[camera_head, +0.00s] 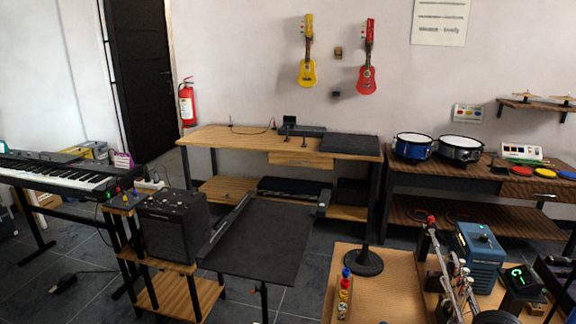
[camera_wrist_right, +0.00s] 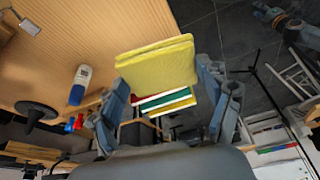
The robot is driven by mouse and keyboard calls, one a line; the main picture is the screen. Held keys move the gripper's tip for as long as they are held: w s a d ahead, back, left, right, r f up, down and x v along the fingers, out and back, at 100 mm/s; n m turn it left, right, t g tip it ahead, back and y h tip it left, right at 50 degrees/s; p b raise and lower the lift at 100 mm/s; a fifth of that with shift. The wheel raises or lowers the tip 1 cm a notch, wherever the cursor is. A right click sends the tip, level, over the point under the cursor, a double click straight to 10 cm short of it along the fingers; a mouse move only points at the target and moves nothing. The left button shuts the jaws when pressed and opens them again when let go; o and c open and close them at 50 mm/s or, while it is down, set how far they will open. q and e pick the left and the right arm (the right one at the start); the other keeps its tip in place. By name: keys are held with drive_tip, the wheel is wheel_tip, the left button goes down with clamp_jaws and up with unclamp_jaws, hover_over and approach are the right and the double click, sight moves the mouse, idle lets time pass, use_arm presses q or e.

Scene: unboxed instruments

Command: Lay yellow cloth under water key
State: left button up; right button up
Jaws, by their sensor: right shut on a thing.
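The yellow cloth (camera_wrist_right: 157,66) is a folded, square pad in the right wrist view. My right gripper (camera_wrist_right: 168,98) is shut on it, with a blue-grey finger at each side. Red, green and white layers (camera_wrist_right: 165,102) show just below the cloth; I cannot tell whether they are also held. In the head view a silver instrument with tubes (camera_head: 462,287), perhaps a brass one, stands on the front wooden table (camera_head: 395,290). Its water key is too small to make out. Neither gripper shows in the head view. My left gripper cannot be identified in either view.
A round black stand base (camera_head: 362,262), a small colourful bottle-like thing (camera_head: 344,290) and a blue box (camera_head: 480,255) are on the front table. A black sloped board (camera_head: 265,235) stands left.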

drive_tip(key=w+a+r+m+t+h, duration=0.1)
drive_tip(key=w+a+r+m+h, duration=0.2)
drive_tip(key=w+r+m, duration=0.5)
drive_tip(key=shift+a+m+t, duration=0.35)
drive_tip(key=shift+m+t, duration=0.05)
drive_tip(key=shift+m, duration=1.9)
drive_tip(key=shift+w+d, duration=0.1)
